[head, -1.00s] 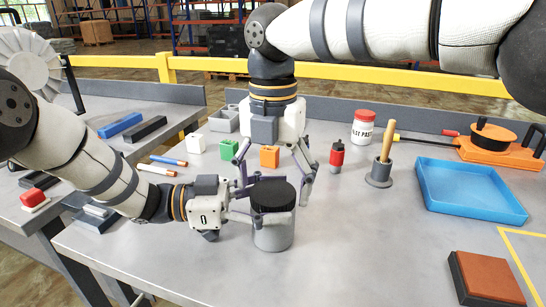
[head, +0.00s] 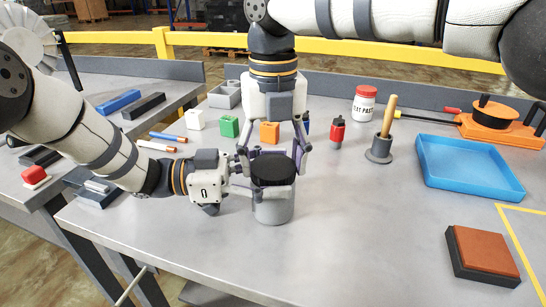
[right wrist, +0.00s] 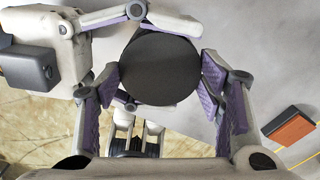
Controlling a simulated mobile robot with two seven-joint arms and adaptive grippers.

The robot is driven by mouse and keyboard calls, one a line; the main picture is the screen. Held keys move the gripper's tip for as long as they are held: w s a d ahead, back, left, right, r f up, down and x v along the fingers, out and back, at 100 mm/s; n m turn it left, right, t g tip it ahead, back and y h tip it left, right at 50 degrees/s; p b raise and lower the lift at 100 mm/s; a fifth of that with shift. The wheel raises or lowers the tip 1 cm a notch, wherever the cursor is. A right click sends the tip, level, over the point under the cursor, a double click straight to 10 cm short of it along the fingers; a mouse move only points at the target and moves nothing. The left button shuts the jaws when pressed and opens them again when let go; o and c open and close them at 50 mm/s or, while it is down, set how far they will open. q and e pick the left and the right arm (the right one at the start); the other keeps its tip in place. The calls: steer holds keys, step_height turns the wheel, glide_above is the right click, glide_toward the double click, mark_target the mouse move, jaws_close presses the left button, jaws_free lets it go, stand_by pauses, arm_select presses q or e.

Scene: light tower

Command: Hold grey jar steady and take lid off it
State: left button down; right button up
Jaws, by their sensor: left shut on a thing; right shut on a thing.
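The grey jar (head: 273,210) stands upright near the table's front edge, with its black lid (head: 272,170) on top. My left gripper (head: 266,190) reaches in from the left and is shut on the jar's upper body, just below the lid. My right gripper (head: 272,160) hangs from above with its fingers on opposite sides of the lid, shut on it. In the right wrist view the round black lid (right wrist: 160,68) sits between my right gripper's purple pads (right wrist: 162,78). The jar body is hidden there under the lid.
A blue tray (head: 470,165) and a brown block on a dark base (head: 484,252) lie to the right.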

steer(key=shift+n, duration=0.4)
steer(key=o, duration=1.3)
steer(key=shift+c, duration=0.2)
